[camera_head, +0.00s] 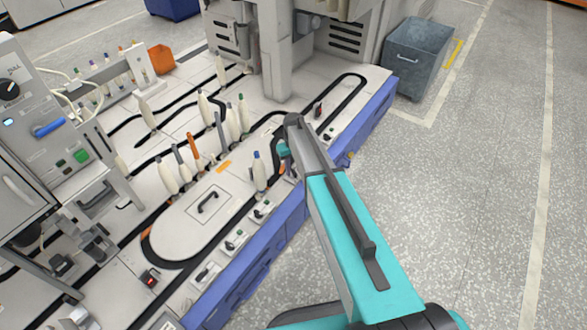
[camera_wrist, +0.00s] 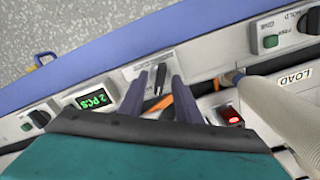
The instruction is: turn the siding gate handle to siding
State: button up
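A black lever handle (camera_wrist: 160,78) stands on a white plate (camera_wrist: 136,70) in the wrist view. I take it for the siding gate handle; the lettering on the plate is too small to read. My gripper's two dark fingers (camera_wrist: 160,92) are apart, one on each side of the handle, with gaps between them and it. In the head view my gripper (camera_head: 284,150) is over the front edge of the tray machine, and my arm hides the handle there.
A green "2 PCS" display (camera_wrist: 92,99) lies left of the handle. A red-lit switch (camera_wrist: 231,116) and a large pale bobbin (camera_wrist: 285,92) are to the right. Several bobbins, one blue-tipped (camera_head: 259,172), stand on the tracks near my gripper. The floor (camera_head: 470,200) at right is clear.

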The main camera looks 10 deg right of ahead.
aim_at(294, 171)
notch_tip(294, 171, up, 14)
jog(key=p, duration=0.1)
jog(key=shift+f+p, duration=0.15)
jog(key=shift+p, duration=0.2)
dwell(0.5)
jog(key=shift+s+p, duration=0.1)
jog(key=shift+p, duration=0.3)
jog(key=s+f+g+p, duration=0.2)
jog(key=s+f+p, duration=0.3)
jog(key=s, duration=0.7)
jog(key=s+f+g+p, duration=0.2)
jog(key=s+f+p, duration=0.35)
jog(key=s, duration=0.75)
jog(key=s+d+f+m+g+p, duration=0.1)
jog(key=s+m+p, duration=0.1)
jog(key=s, duration=2.2)
jog(key=shift+s+m, duration=0.2)
jog(key=shift+m, duration=0.4)
